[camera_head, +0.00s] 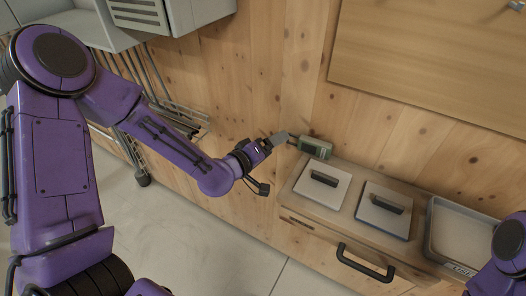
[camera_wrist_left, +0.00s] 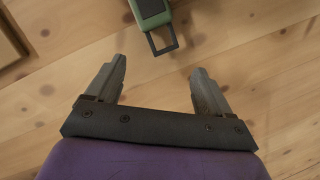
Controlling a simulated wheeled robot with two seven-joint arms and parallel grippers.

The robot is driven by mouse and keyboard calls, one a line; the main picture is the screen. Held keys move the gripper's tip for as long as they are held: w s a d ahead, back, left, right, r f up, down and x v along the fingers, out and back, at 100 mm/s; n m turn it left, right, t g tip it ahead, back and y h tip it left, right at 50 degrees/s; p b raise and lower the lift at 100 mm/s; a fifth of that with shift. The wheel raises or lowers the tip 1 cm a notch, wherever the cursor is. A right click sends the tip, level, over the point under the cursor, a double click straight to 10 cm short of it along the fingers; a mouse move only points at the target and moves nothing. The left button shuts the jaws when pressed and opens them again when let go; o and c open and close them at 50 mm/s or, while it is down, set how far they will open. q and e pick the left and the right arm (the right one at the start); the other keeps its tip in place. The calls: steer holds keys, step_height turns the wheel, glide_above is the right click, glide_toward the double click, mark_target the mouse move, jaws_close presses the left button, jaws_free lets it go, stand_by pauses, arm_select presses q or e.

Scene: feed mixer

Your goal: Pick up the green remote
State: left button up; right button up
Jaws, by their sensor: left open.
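The green remote (camera_head: 315,148) is against or just in front of the wooden wall, above the back left of the cabinet top. In the left wrist view the remote (camera_wrist_left: 151,10) is cut off by the top edge, with a dark loop at its near end. My left gripper (camera_head: 281,138) is just left of the remote. In the left wrist view my left gripper (camera_wrist_left: 160,66) is open and empty, and the remote lies beyond its fingertips. My right gripper is out of view; only purple arm shows at the right edge.
A wooden cabinet (camera_head: 298,208) with two lidded square bins (camera_head: 322,186) (camera_head: 384,210) and a grey tray (camera_head: 461,234) stands at right. A dark drawer handle (camera_head: 365,264) sticks out at its front. A wooden board (camera_head: 435,65) is on the wall. Metal racks stand at left.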

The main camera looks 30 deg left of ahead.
arm_select(q)
steer(key=v, duration=0.5)
steer(key=shift+s, duration=0.1)
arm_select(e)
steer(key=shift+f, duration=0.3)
arm_select(q)
steer(key=shift+a, duration=0.1)
